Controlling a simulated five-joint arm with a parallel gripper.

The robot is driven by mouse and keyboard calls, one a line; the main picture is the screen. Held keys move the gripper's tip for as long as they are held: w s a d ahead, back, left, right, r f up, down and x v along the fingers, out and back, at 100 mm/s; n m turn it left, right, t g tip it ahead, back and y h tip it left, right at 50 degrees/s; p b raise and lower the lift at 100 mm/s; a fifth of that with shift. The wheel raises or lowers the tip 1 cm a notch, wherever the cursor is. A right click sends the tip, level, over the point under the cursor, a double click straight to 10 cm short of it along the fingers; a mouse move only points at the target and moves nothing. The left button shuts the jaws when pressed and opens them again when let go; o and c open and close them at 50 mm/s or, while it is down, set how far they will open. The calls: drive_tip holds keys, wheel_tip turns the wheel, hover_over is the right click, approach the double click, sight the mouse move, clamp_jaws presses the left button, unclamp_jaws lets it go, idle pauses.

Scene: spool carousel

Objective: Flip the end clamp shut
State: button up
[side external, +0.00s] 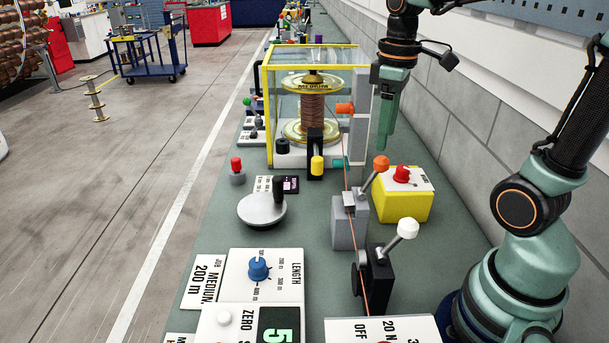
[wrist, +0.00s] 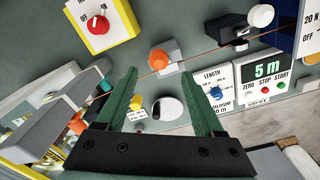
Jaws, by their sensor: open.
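Two lever devices sit on the copper wire line, and I cannot tell for sure which is the end clamp. One is a grey block (side external: 349,225) with an orange ball lever (side external: 381,163) tilted up to the right. The other is a black block (side external: 376,280) with a white ball lever (side external: 408,228), also tilted up to the right. In the wrist view the orange ball (wrist: 158,60) shows just beyond my fingers and the white ball (wrist: 262,15) at upper right. My gripper (side external: 383,150) points down, open and empty, above the bench behind the orange lever, apart from it.
A yellow-framed guard with a wire spool (side external: 313,105) stands left of my gripper. A yellow box with a red knob (side external: 402,174) is close by on the right. A grey disc crank (side external: 262,209) and the length panel (side external: 262,275) are nearer the camera. The wall bounds the right side.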

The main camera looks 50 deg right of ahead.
sight(382, 161)
drive_tip(key=f, duration=1)
drive_tip(key=shift+d+f, duration=0.2)
drive_tip(key=shift+f, duration=0.1)
clamp_jaws()
drive_tip(key=shift+w, duration=0.1)
drive_tip(key=shift+r, duration=0.1)
idle(0.8)
